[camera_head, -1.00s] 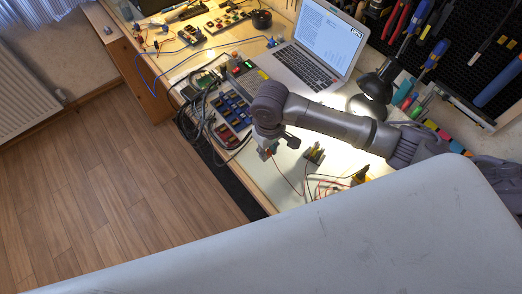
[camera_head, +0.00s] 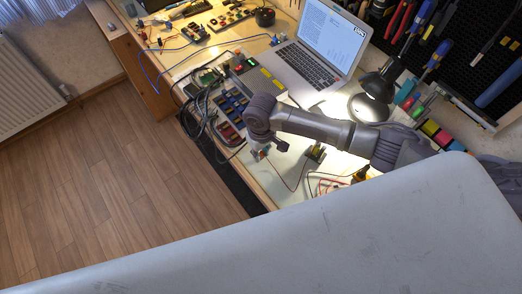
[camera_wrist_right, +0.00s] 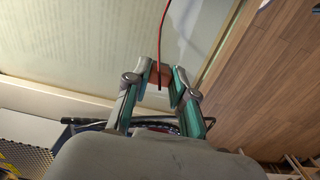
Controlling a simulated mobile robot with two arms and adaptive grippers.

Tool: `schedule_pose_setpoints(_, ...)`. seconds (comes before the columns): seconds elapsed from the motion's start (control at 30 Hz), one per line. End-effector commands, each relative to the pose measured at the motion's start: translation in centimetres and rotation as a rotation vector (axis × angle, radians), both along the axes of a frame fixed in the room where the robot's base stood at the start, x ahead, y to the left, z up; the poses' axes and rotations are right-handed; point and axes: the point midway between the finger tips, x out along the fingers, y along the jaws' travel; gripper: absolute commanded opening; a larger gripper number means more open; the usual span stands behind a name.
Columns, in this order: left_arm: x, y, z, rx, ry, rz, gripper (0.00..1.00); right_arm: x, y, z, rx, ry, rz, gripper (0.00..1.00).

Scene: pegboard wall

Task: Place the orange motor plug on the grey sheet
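The orange motor plug (camera_wrist_right: 160,75) shows between the fingertips of my right gripper (camera_wrist_right: 165,78) in the right wrist view, with a red wire running up from it. The fingers look shut on it from both sides. In the head view my right gripper (camera_head: 264,148) is low over the left edge of the bench, and the plug there is small and mostly hidden. The pale grey sheet (camera_wrist_right: 80,40) with faint lines lies below and beyond the fingers in the wrist view. Whether the plug touches it is unclear. My left gripper is not in view.
A tray of coloured parts (camera_head: 232,103) and black cables (camera_head: 203,115) lie left of my arm. A laptop (camera_head: 315,55) and a lamp (camera_head: 375,88) stand behind it. A small stand (camera_head: 316,153) and loose wires lie to the right.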

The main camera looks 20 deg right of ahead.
Motion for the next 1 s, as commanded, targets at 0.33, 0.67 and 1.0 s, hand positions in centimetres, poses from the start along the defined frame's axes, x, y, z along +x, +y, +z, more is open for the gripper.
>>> schedule_pose_setpoints(0.33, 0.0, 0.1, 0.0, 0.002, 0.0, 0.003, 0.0, 0.0, 0.0, 0.0, 0.0, 0.0, 0.0, 0.49)
schedule_pose_setpoints(0.67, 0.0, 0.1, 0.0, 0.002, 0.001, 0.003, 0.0, 0.1, 0.0, 2.8, 0.002, -0.003, 0.0, 0.49)
schedule_pose_setpoints(1.0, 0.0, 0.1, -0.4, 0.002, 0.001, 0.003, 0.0, 0.1, 0.0, 9.8, 0.001, -0.004, 0.0, 0.49)
